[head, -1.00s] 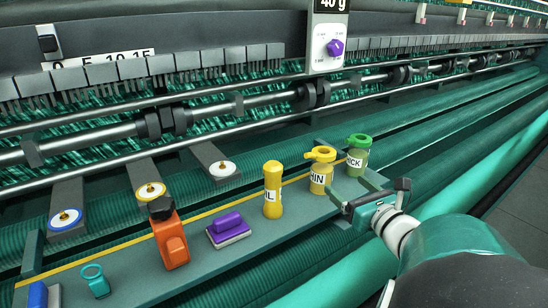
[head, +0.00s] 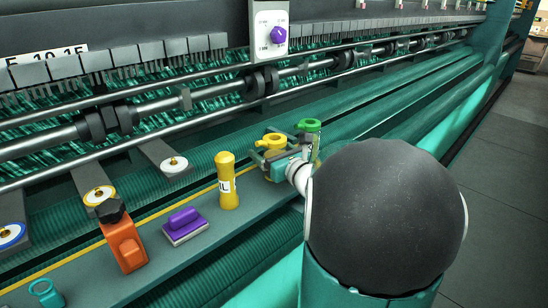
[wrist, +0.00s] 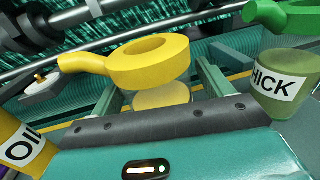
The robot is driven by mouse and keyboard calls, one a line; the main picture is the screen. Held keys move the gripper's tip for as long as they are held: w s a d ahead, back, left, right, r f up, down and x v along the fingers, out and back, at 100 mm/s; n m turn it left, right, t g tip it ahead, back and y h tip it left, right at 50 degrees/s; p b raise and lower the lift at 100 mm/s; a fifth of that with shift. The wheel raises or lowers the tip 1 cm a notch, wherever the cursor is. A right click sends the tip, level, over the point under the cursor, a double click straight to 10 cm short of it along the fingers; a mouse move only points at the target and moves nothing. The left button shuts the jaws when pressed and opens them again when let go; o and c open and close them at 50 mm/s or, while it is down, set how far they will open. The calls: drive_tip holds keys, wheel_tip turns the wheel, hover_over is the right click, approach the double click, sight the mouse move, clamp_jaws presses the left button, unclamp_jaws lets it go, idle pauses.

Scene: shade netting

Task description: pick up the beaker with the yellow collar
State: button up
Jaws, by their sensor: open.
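I see a gap beside the fingers and cannot tell any contact. The lower body is hidden by the gripper's palm.
A beaker with a green collar (head: 308,127) stands close on the right; it also shows in the wrist view (wrist: 285,85). A yellow bottle marked OIL (head: 228,182) stands on the left. Further left are a purple-handled block (head: 184,226) and an orange tool (head: 125,245). Machine rollers run behind.

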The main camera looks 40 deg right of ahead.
drive_tip(key=c, duration=1)
drive_tip(key=shift+c, duration=1.1)
drive_tip(key=shift+w+r, duration=0.1)
